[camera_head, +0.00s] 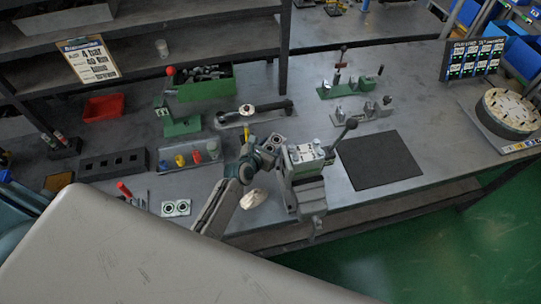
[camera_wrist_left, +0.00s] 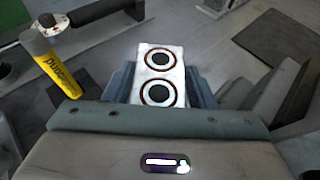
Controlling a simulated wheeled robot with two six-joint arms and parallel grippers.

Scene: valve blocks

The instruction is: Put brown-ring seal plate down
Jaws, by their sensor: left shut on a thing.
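The brown-ring seal plate (camera_wrist_left: 160,75) is a white rectangle with two dark holes, each with a brown ring. In the left wrist view my left gripper (camera_wrist_left: 161,92) is shut on it, one jaw at each side. In the head view my left gripper (camera_head: 262,153) is over the middle of the bench, left of the vise, and the plate (camera_head: 275,141) shows partly beyond it. I cannot tell how high the plate is above the bench. My right gripper is not in view.
A vise (camera_head: 308,190) holding a pale block stands just right of my gripper. A dark mat (camera_head: 379,161) lies bare to its right. Another two-hole plate (camera_head: 176,208) lies at the left. A rack with coloured cylinders (camera_head: 190,160) and a green fixture (camera_head: 180,127) stand behind.

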